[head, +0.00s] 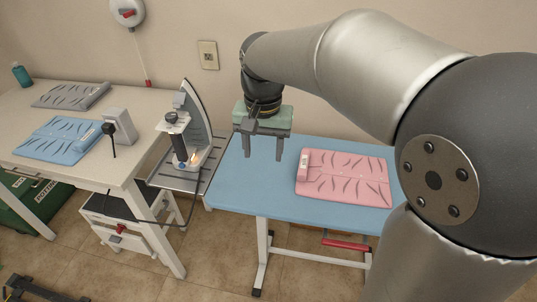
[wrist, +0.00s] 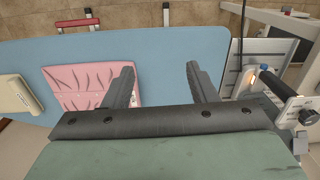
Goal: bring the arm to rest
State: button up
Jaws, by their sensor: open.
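My gripper (head: 264,155) hangs above the left part of a blue ironing board (head: 230,185), fingers pointing down and spread apart with nothing between them. In the wrist view my gripper (wrist: 165,90) also shows two separated fingers over the bare blue board (wrist: 185,60). A folded pink shirt (head: 345,180) lies flat on the board to the right of my gripper. In the wrist view the pink shirt (wrist: 75,82) is partly hidden behind one finger.
An iron (head: 195,115) stands upright on a metal rest (head: 170,182) left of the board. A white table (head: 115,175) at the left holds a blue folded shirt (head: 55,140), a grey folded shirt (head: 70,95), a white box (head: 120,125) and a teal bottle (head: 22,75).

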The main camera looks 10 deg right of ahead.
jog(key=shift+s+d+f, duration=0.15)
jog(key=shift+s+d, duration=0.05)
jog(key=shift+s, duration=0.05)
dwell(0.4)
jog(key=s+d+f+n, duration=0.2)
jog(key=s+d+f, duration=0.2)
jog(key=s, duration=0.4)
jog(key=s+d+f+n, duration=0.1)
jog(key=s+d+f, duration=0.3)
jog(key=s, duration=0.4)
jog(key=shift+s+f+n, duration=0.2)
jog(key=shift+f+n, duration=0.2)
jog(key=shift+f, duration=0.1)
